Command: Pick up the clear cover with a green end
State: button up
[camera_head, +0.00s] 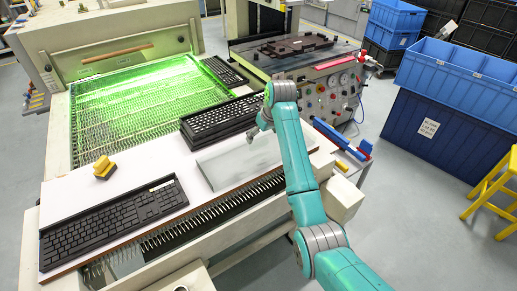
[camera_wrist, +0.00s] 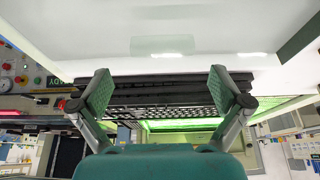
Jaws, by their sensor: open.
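A flat, greyish, see-through-looking plate (camera_head: 228,163) lies on the white table right of centre in the head view; it appears to be the clear cover. I cannot make out a green end on it there. My gripper (camera_head: 251,134) is above its far right part, partly hidden by my teal arm. In the wrist view my gripper (camera_wrist: 160,88) is open, its two green-padded fingers wide apart with nothing held between them. A pale surface fills the top of that view, with a faint greenish rectangle (camera_wrist: 162,45) on it; I cannot tell whether this is the cover.
A stack of black keyboards (camera_head: 220,119) stands just behind the plate. Another keyboard (camera_head: 113,220) lies at the front left, near yellow blocks (camera_head: 104,168). A green-lit machine bed (camera_head: 140,100) is behind. Blue crates (camera_head: 455,75) stand at right.

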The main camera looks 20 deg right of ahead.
aim_at(259, 142)
jog(key=shift+s+x, duration=0.1)
jog(key=shift+x, duration=1.05)
jog(key=shift+s+x, duration=0.15)
jog(key=shift+x, duration=1.05)
jog(key=c, duration=1.1)
notch_tip(259, 142, up, 10)
jog(key=shift+a, duration=0.1)
jog(key=shift+c, duration=0.2)
